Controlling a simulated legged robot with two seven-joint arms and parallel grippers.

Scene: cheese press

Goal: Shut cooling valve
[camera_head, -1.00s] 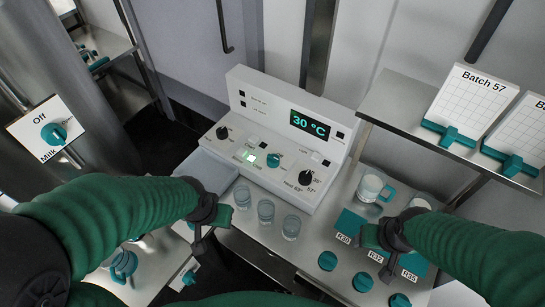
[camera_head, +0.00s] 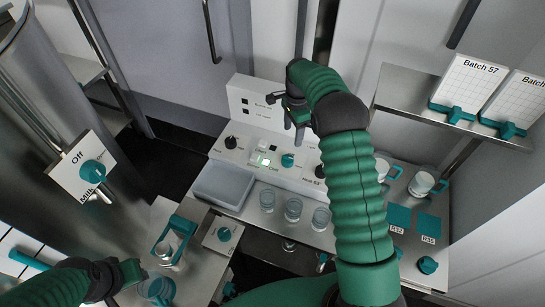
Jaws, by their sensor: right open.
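The white control panel (camera_head: 247,133) stands at the back of the table. I cannot tell which knob is the cooling valve. My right gripper (camera_head: 294,121) is open and empty above the panel, higher than the teal knob. My arm hides the panel's temperature display. My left gripper (camera_head: 128,274) is at the lower left near a teal-handled cup; its jaws are unclear.
A milk valve plate (camera_head: 84,166) marked Off is on the tank at left. Several glasses (camera_head: 293,208) stand before the panel, beside a clear tray (camera_head: 222,186). Mugs (camera_head: 421,184) and teal mats (camera_head: 428,226) are at right, below a shelf with batch cards (camera_head: 467,85).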

